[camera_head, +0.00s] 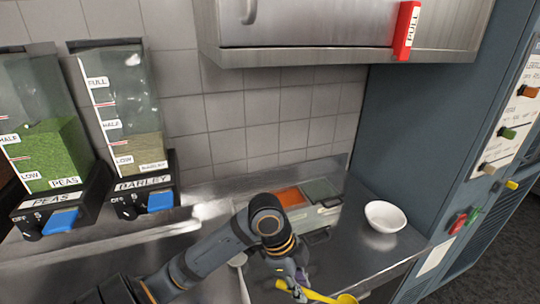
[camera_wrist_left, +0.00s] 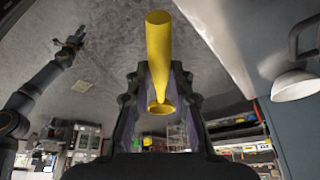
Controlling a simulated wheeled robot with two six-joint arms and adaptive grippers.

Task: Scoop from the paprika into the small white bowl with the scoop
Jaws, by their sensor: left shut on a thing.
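The paprika (camera_head: 291,198) is an orange-red fill in a container on the steel counter. The small white bowl (camera_head: 385,216) stands upright to its right; its inside looks empty, and a white bowl shows at the right in the left wrist view (camera_wrist_left: 297,84). My left gripper (camera_head: 294,276) is shut on the yellow scoop (camera_head: 315,296), nearer the camera than the paprika and bowl. In the left wrist view the scoop (camera_wrist_left: 158,50) lies between the fingers. My right gripper (camera_wrist_left: 73,43) shows small at the upper left there; its jaws are unclear.
A green-filled compartment (camera_head: 320,190) adjoins the paprika. Peas (camera_head: 48,155) and barley (camera_head: 133,155) dispensers stand at the left. A steel cabinet (camera_head: 330,57) hangs above; a blue-grey machine (camera_head: 430,120) bounds the right.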

